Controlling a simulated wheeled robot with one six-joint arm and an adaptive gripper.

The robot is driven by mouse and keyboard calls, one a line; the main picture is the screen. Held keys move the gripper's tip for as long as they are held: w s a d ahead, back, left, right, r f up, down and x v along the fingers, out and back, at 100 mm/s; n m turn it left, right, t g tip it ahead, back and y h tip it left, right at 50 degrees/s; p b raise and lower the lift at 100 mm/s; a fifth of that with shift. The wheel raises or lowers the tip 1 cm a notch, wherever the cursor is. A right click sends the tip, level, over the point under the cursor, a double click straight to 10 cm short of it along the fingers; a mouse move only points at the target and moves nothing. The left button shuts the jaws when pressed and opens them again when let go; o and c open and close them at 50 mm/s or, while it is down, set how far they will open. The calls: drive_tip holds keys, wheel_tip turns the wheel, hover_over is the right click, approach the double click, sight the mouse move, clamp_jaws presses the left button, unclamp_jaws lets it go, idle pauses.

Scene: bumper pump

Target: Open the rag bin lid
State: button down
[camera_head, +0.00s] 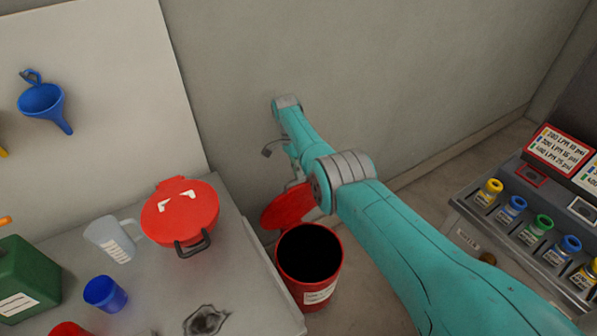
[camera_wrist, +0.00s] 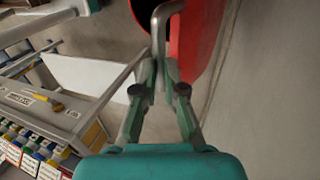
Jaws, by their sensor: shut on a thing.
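The red rag bin (camera_head: 327,270) stands on the floor right of the bench, its dark round mouth uncovered. Its red lid (camera_head: 285,208) is tilted up behind the mouth, partly hidden by my arm. In the wrist view the lid (camera_wrist: 196,45) is seen close, with a grey bent-bar handle (camera_wrist: 158,25) on it. My gripper (camera_wrist: 162,72) is shut on this handle. In the head view my teal arm reaches over the bin and hides most of the gripper and handle.
The grey bench (camera_head: 165,285) at left holds a red lidded pot (camera_head: 180,215), a clear jug (camera_head: 110,240), a blue cup (camera_head: 105,293) and a green can (camera_head: 25,278). A rack of coloured bottles (camera_head: 525,230) stands right. The wall is close behind the lid.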

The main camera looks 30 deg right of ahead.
drive_tip(key=x, duration=0.2)
drive_tip(key=shift+s+f, duration=0.25)
drive_tip(key=shift+s, duration=0.05)
drive_tip(key=c, duration=1.1)
unclamp_jaws()
drive_tip(key=shift+w+f, duration=0.15)
drive_tip(key=shift+f, duration=0.05)
drive_tip(key=shift+c, duration=0.2)
drive_tip(key=shift+r, duration=0.1)
drive_tip(key=shift+c, duration=0.2)
drive_tip(key=v, duration=0.8)
drive_tip(key=shift+w, duration=0.1)
